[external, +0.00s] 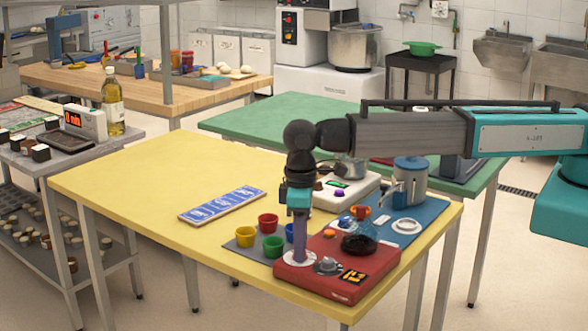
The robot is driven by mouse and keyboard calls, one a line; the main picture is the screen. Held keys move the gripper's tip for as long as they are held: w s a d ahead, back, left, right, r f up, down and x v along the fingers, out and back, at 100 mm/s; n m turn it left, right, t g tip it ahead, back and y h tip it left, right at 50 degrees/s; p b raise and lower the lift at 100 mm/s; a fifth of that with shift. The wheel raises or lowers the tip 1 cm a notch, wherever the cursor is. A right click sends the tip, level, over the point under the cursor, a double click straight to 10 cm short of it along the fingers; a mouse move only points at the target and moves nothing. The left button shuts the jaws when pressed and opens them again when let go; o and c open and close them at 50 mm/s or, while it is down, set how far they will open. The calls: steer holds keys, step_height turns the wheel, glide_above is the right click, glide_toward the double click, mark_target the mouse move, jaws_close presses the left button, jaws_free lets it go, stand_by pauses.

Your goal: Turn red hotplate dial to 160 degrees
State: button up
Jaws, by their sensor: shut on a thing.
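The red hotplate (320,292) sits at the front right corner of the yellow table. It has a round black plate (359,244), a grey knob (327,265) in the middle of its front part and a dark panel with yellow marks (352,278). My gripper (299,250) points straight down over the hotplate's left end. It is shut on the dial there, which has a pale round base (287,261). The fingers hide the dial's knob, and its setting cannot be read at this size.
Yellow, red, green and blue cups stand on a grey mat (245,242) just left of my gripper. A white appliance (345,191) and a blue mat (425,222) with a blue-grey pot (410,182) lie behind.

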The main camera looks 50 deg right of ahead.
steer(key=o, duration=1.1)
steer(key=shift+c, duration=0.2)
steer(key=shift+r, duration=0.1)
step_height(320, 180, up, 14)
steer(key=b, duration=0.3)
steer(key=shift+f, duration=0.3)
steer(key=shift+f+p, duration=1)
steer(key=shift+f, duration=3.85)
steer(key=shift+r, duration=0.2)
